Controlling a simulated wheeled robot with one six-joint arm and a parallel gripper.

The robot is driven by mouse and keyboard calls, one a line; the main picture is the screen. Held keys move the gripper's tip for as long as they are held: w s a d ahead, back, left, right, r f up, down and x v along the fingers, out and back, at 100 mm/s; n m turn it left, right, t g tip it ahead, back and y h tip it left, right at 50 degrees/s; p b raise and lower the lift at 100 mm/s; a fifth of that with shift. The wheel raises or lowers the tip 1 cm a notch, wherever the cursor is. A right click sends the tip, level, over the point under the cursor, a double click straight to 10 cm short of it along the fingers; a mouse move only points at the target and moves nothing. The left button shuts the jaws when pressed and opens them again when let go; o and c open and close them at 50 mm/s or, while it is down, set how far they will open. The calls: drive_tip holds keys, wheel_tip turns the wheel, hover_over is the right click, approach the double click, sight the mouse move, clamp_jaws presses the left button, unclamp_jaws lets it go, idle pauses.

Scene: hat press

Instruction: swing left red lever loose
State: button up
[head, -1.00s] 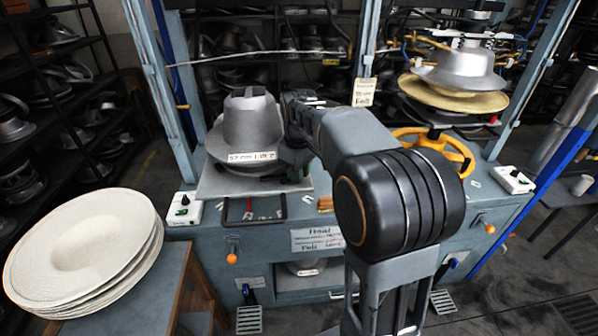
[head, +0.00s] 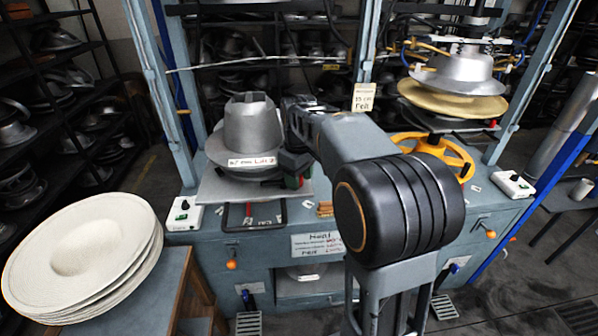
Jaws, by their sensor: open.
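A small red part (head: 301,181) shows at the right side of the left metal hat mould (head: 250,135), at the edge of its plate. A thin red bar (head: 249,209) stands in a black frame below the mould. I cannot tell for certain which of the two is the left red lever. My gripper (head: 293,172) is just right of the mould, close to the small red part. It is open, with a green piece beside it. Its fingertips are small and partly hidden, so I cannot tell whether it touches the red part.
A stack of pale hat blanks (head: 80,250) stands on a stool at the left. A yellow handwheel (head: 440,152) and a second mould (head: 458,72) are at the right. White switch boxes (head: 184,214) sit on the bench, and blue posts frame it.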

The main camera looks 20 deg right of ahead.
wheel_tip(320, 180, up, 14)
idle(0.6)
drive_tip(key=shift+f, duration=0.15)
drive_tip(key=s+a+f+m+t, duration=0.2)
drive_tip(key=s+f+m, duration=0.1)
drive_tip(key=s+f, duration=0.5)
drive_tip(key=s+a+f+m+t, duration=0.2)
drive_tip(key=s+f+m, duration=0.1)
drive_tip(key=s+f, duration=0.4)
drive_tip(key=shift+s+a+f+t, duration=0.15)
drive_tip(key=shift+s+f+t, duration=0.2)
drive_tip(key=shift+s, duration=0.7)
